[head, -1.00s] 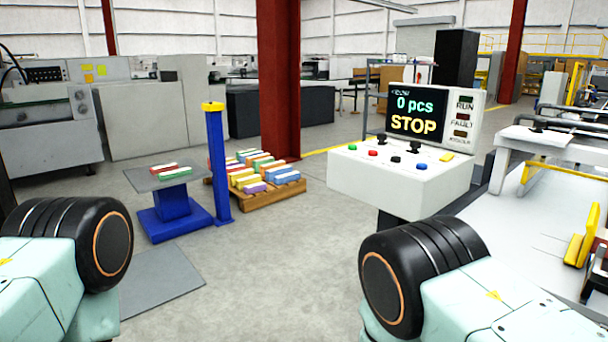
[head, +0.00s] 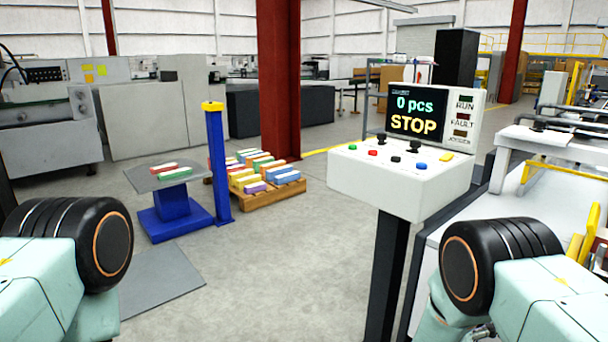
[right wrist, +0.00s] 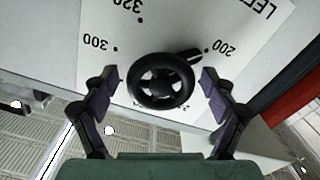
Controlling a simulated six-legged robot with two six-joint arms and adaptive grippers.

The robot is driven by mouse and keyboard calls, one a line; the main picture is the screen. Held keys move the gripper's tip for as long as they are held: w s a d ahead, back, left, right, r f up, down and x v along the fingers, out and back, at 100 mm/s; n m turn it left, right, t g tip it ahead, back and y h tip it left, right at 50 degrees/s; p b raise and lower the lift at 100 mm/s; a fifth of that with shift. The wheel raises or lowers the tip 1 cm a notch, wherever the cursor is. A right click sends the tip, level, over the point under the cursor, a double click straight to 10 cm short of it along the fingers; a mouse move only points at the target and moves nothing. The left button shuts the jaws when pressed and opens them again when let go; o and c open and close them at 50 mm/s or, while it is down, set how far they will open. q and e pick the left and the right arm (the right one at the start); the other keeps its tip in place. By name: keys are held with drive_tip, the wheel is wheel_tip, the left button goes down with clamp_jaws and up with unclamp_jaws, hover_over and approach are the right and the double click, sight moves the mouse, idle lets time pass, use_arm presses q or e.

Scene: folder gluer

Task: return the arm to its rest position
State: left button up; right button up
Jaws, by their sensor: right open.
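My right gripper (right wrist: 159,80) is open in the right wrist view, its two fingers spread on either side of a black handwheel (right wrist: 161,98). Gaps show between the wheel and both fingers; how far the wheel is in depth, I cannot tell. The wheel has a pointer and sits on a white dial plate (right wrist: 170,30) with printed numbers such as 200 and 300. In the head view my right arm (head: 505,265) is at the lower right, and its gripper is not clearly visible. My left arm (head: 70,250) is at the lower left; its gripper is out of view.
A control console (head: 400,185) on a dark post (head: 388,270) stands left of my right arm, its screen (head: 415,113) reading 0 pcs and STOP. A machine bed (head: 510,185) lies at the right. A blue stand (head: 175,210) and a loaded pallet (head: 270,195) stand left of centre. The floor between is clear.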

drive_tip(key=m, duration=0.3)
drive_tip(key=shift+s+a, duration=0.1)
drive_tip(key=shift+a, duration=0.1)
drive_tip(key=m, duration=0.2)
drive_tip(key=shift+m, duration=0.3)
drive_tip(key=m+b, duration=0.1)
drive_tip(key=m, duration=0.3)
drive_tip(key=shift+m, duration=0.3)
drive_tip(key=m+b, duration=0.1)
drive_tip(key=m, duration=0.4)
drive_tip(key=shift+m, duration=0.3)
drive_tip(key=m+b, duration=0.1)
drive_tip(key=m, duration=0.3)
drive_tip(key=shift+m+b, duration=0.3)
drive_tip(key=shift+s, duration=0.15)
